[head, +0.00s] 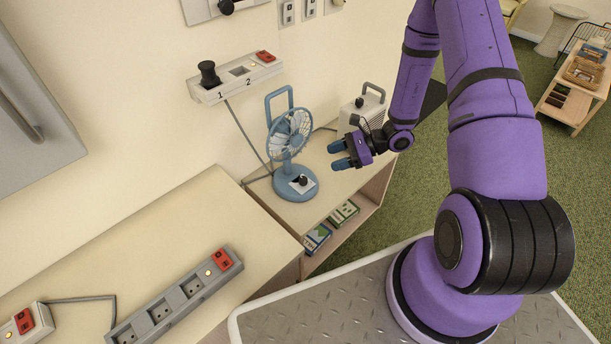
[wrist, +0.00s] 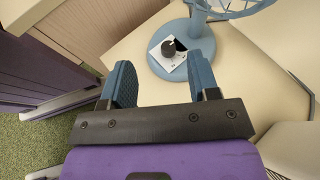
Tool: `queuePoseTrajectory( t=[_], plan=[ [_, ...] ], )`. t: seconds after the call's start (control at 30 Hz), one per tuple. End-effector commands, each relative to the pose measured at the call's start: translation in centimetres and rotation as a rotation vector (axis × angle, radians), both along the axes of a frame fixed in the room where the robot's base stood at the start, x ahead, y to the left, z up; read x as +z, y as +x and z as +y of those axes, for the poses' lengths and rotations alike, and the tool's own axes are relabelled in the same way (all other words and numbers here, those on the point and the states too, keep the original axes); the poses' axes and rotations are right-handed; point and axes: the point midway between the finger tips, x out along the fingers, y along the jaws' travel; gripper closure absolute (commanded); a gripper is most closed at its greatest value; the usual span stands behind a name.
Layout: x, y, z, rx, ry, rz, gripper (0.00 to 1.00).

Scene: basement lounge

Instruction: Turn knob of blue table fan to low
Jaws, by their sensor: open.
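The blue table fan (head: 285,142) stands upright on a low wooden cabinet against the wall. Its black knob (head: 302,180) sits on a white plate on the fan's round blue base. In the wrist view the knob (wrist: 168,47) is just beyond the fingers, toward the right one, with the fan base (wrist: 205,48) around it. My gripper (head: 338,155) is open and empty, to the right of the fan and apart from the knob. Its two blue fingers also show in the wrist view (wrist: 162,84). The plate's markings are too small to read.
A white box-shaped appliance (head: 362,112) with a handle stands behind my gripper on the cabinet (head: 325,205). A wall socket strip (head: 235,78) holds a black plug, with a cord hanging near the fan. A longer power strip (head: 172,302) lies on the left counter.

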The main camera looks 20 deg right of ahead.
Motion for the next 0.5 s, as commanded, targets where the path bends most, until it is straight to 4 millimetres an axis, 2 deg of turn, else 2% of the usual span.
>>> queuePoseTrajectory(
  t=[0.03, 0.2, 0.37, 0.5],
  plan=[
    [-1.6, -0.3, -0.2, -0.036, 0.015, 0.027, 0.45],
    [-4.8, -0.7, -0.7, -0.122, 0.042, 0.077, 0.45],
    [-5.9, -0.9, -0.7, -0.152, 0.050, 0.094, 0.45],
    [-6.3, -0.6, 0.0, -0.154, 0.051, 0.095, 0.45]
  ],
)
